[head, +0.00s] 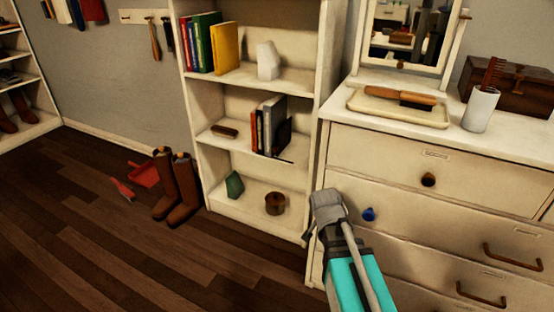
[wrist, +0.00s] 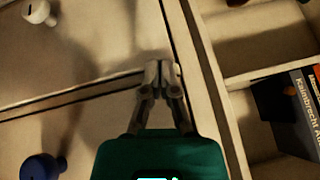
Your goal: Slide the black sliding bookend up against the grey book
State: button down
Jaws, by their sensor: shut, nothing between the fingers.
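The black sliding bookend (head: 284,137) stands on the middle shelf of the white bookcase, at the right end of a short row of books. The grey book (head: 267,130) is in that row, just left of the bookend. Any gap between them is too small to tell. My gripper (wrist: 162,70) is shut and empty, in front of the dresser drawers and apart from the books.
The bookcase's side panel (head: 326,90) stands between the shelf and the dresser (head: 385,150). A blue knob (head: 369,214) juts from a drawer near my arm. A dark brush (head: 224,131) lies left of the books. Bare shelf shows between them and right of the bookend.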

jog(key=w+a+r+m+t+y+b, duration=0.2)
jog(key=w+a+r+m+t+b, duration=0.1)
jog(key=w, duration=0.5)
jog(key=w+a+r+m+t+y+b, duration=0.2)
jog(key=w+a+r+m+t+b, duration=0.1)
jog(key=w+a+t, duration=0.4)
jog(key=shift+w+a+m+b, duration=0.35)
jog(key=shift+w+m+b, duration=0.2)
jog(key=shift+w+m, duration=0.7)
jog(key=shift+s, duration=0.1)
jog(key=b, duration=0.1)
send_near(278, 147)
jog(key=w+d, duration=0.3)
jog(key=w, duration=0.1)
jog(key=shift+w+a+f+b, duration=0.15)
jog(key=shift+w+a, duration=0.1)
jog(key=shift+a, duration=0.4)
jog(key=shift+w+a+f+b, duration=0.15)
jog(key=shift+w+a, duration=0.1)
jog(key=shift+a, duration=0.35)
jog(key=shift+w+a+f+b, duration=0.1)
jog(key=shift+w+a+f, duration=0.15)
jog(key=shift+a, duration=0.4)
jog(key=shift+d, duration=0.15)
